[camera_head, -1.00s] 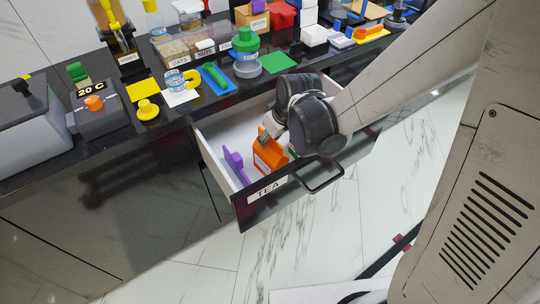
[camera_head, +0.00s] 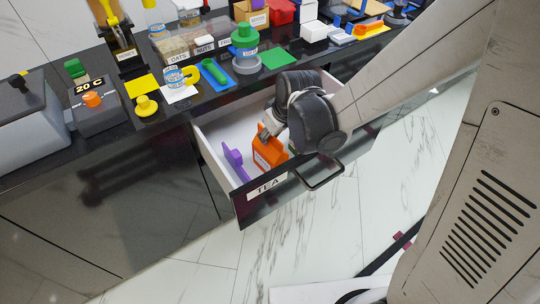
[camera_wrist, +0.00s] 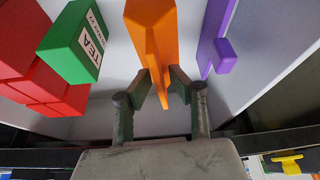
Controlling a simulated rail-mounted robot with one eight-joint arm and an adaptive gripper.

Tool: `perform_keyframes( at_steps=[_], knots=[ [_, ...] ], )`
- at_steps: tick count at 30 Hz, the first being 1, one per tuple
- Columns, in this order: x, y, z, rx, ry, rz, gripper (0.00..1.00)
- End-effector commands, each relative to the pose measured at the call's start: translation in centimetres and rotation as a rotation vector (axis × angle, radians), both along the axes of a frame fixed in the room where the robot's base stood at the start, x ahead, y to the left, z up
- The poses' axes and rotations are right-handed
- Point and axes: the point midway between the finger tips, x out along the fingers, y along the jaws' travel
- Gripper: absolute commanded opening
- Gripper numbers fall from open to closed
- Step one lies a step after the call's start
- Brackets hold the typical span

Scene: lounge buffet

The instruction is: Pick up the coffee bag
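An orange bag-shaped container (camera_head: 268,152) stands upright in the open drawer; its label is too small to read, so I cannot confirm it as the coffee bag. It also shows in the wrist view (camera_wrist: 152,35), its narrow edge towards me. My gripper (camera_head: 266,132) is at the top of the orange container.
The drawer (camera_head: 265,187), labelled TEA, also holds a purple item (camera_head: 235,163), a green TEA box (camera_wrist: 77,42) and red blocks (camera_wrist: 35,60). The drawer front and handle (camera_head: 320,178) lie close by. The counter (camera_head: 165,110) above is crowded with containers.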

Motion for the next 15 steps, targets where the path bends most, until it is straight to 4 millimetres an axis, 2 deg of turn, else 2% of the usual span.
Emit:
perform_keyframes(
  at_steps=[1,4,15],
  knots=[
    [0.0,0.0,0.0,0.0,0.0,0.0,0.11],
    [0.0,0.0,0.0,0.0,0.0,0.0,0.0],
    [0.01,0.01,0.0,0.0,0.0,0.0,0.0]
  ],
)
